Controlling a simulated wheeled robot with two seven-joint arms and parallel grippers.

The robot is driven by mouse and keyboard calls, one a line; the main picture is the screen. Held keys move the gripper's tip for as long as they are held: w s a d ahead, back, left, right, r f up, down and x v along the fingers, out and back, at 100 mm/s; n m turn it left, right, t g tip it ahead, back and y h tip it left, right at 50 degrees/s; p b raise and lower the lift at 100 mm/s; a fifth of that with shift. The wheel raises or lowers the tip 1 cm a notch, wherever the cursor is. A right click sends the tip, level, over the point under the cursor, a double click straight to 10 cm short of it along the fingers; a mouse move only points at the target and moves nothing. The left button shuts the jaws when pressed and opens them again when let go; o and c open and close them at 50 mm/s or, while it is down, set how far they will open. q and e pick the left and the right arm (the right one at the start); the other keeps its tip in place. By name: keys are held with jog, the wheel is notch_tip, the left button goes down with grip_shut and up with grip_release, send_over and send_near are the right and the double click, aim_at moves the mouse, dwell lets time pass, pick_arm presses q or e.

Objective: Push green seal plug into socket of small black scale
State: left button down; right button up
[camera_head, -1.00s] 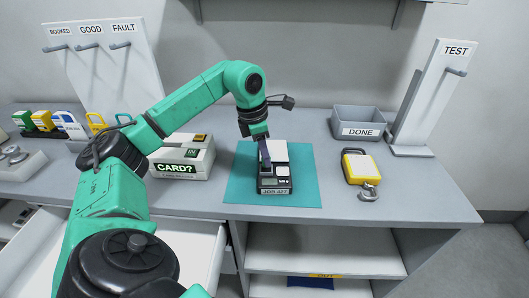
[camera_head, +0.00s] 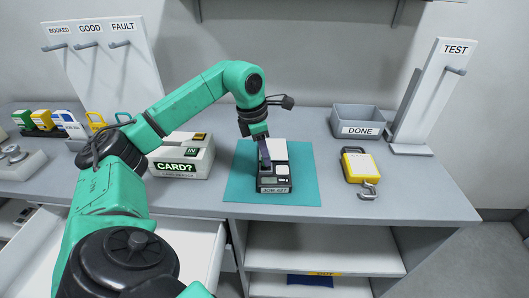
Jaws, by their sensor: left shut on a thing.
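The small black scale (camera_head: 274,187) stands on a teal mat (camera_head: 240,188) on the table. It has a pale top plate and a label reading JOB-427 on its front. My left gripper (camera_head: 264,158) reaches down from above to the scale's back left edge. Its fingers are shut at the scale's left side. The green seal plug does not show; the fingers and the scale hide whatever they hold. The socket cannot be made out either. My right gripper is out of view.
A grey DONE tray (camera_head: 358,122) and a yellow tagged item (camera_head: 358,165) with a small metal weight stand to the right. A CARD? box (camera_head: 182,162) stands left of the mat. A TEST post (camera_head: 425,100) rises at the right. An open drawer (camera_head: 170,250) lies below the table's left front.

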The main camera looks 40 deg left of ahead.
pick_arm(q)
jog(key=shift+f+b, duration=0.55)
jog(key=shift+f, duration=0.35)
jog(key=c, duration=0.6)
grip_release()
jog(key=shift+r, duration=0.15)
